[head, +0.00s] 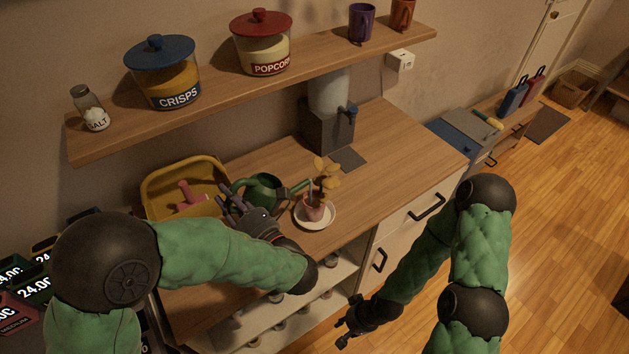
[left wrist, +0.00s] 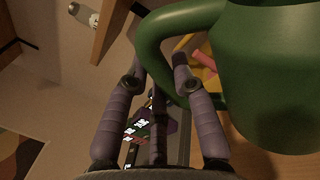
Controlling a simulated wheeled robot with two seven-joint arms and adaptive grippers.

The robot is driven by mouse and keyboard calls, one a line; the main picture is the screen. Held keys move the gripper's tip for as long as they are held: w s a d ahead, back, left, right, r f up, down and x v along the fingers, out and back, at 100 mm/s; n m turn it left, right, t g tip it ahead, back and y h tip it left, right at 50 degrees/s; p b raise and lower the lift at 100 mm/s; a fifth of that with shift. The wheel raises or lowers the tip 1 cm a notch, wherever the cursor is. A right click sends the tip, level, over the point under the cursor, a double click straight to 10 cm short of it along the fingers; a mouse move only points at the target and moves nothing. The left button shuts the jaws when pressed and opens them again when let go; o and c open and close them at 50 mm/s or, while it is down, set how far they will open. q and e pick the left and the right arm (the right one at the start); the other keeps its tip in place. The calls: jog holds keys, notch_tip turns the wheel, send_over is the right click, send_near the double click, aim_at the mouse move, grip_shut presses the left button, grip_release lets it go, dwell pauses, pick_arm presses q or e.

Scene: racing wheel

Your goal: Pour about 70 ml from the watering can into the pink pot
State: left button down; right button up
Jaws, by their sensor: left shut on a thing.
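The green watering can (head: 262,190) is on or just above the wooden counter, its spout pointing right toward the pink pot (head: 313,208). The pot holds a yellow-leaved plant (head: 326,180) and stands on a white saucer (head: 316,223). My left gripper (head: 232,204) is at the can's left side, shut on its handle. In the left wrist view the can's handle (left wrist: 172,30) passes between the fingers, and the can body (left wrist: 275,80) fills the right side. My right gripper (head: 352,322) hangs low in front of the cabinet, away from the can; its opening is unclear.
A yellow basin (head: 153,190) with a pink item (head: 190,196) stands left of the can. A dispenser (head: 328,120) stands behind the pot. A shelf (head: 215,92) with jars and cups hangs above. The counter (head: 390,150) is clear to the right.

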pick_arm(q)
jog(key=shift+w+d+r+m+p, duration=0.4)
jog(key=shift+d+r+p, duration=0.15)
jog(key=shift+r, duration=0.15)
dwell(2.0)
jog(key=shift+s, duration=0.1)
jog(key=s+a+f+n+g+b, duration=0.1)
jog(key=s+a+f+n+b, duration=0.2)
jog(key=a+f+n+b, duration=0.2)
notch_tip(320, 180, down, 4)
jog(key=b, duration=0.3)
jog(key=shift+s+a+f, duration=0.2)
jog(key=shift+f, duration=0.05)
jog(key=shift+a+f+n+b, duration=0.55)
jog(key=shift+f+n+b, duration=0.55)
jog(key=shift+f+b, duration=0.9)
jog(key=r+p, duration=0.4)
jog(key=r, duration=0.1)
jog(key=shift+s, duration=0.4)
